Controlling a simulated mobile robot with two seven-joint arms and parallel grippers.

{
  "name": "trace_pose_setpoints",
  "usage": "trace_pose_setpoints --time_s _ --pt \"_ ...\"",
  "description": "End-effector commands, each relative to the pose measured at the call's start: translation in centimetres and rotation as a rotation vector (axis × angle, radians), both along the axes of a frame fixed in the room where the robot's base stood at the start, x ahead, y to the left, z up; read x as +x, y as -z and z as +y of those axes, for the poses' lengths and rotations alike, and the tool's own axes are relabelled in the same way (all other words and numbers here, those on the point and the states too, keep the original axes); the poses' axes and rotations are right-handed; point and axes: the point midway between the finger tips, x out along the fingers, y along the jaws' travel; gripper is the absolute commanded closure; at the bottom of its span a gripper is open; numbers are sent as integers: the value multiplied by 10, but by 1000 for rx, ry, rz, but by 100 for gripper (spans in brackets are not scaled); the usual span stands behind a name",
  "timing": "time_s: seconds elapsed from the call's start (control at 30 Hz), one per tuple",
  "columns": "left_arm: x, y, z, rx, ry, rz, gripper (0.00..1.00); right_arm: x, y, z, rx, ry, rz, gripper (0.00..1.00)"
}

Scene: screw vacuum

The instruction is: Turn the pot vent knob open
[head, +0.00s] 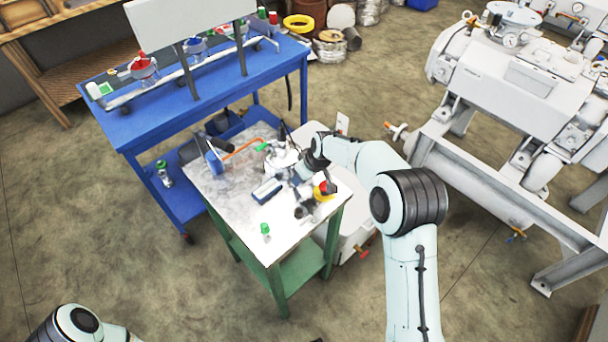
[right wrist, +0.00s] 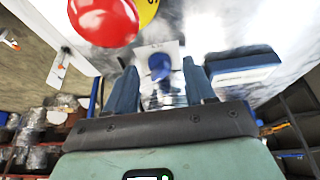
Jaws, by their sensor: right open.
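A shiny metal pot (head: 283,160) stands on the small work table. My right gripper (head: 303,172) is at the pot's right side and hides part of it. In the right wrist view a small blue knob (right wrist: 159,64) shows between the two fingertips of my right gripper (right wrist: 160,72), with a shiny metallic part (right wrist: 165,98) below it. The fingers are apart on either side of the knob. I cannot tell whether they touch it. Whether this is the pot's vent knob is not clear. My left gripper is out of view.
A red round part (right wrist: 103,20) and a yellow part lie close to the right gripper. A blue and white box (head: 267,191) and a green-capped bottle (head: 265,230) are on the table (head: 226,193). A blue bench (head: 150,125) stands behind; white machinery (head: 520,75) is at right.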

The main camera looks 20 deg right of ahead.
Motion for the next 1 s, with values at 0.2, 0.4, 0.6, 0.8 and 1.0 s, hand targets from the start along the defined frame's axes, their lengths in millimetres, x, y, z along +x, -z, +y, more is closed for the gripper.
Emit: trace_pose_setpoints --time_s 0.2,0.4,0.6,0.8,1.0 --pt "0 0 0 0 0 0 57 2 6 1 0 0 -1 46" --pt "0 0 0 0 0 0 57 2 5 1 0 0 -1 59" --pt "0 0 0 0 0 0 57 2 5 1 0 0 0 100" --pt "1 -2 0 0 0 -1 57 2 5 3 -2 58 3 100" --pt "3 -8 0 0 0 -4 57 1 4 5 -2 237 2 100"
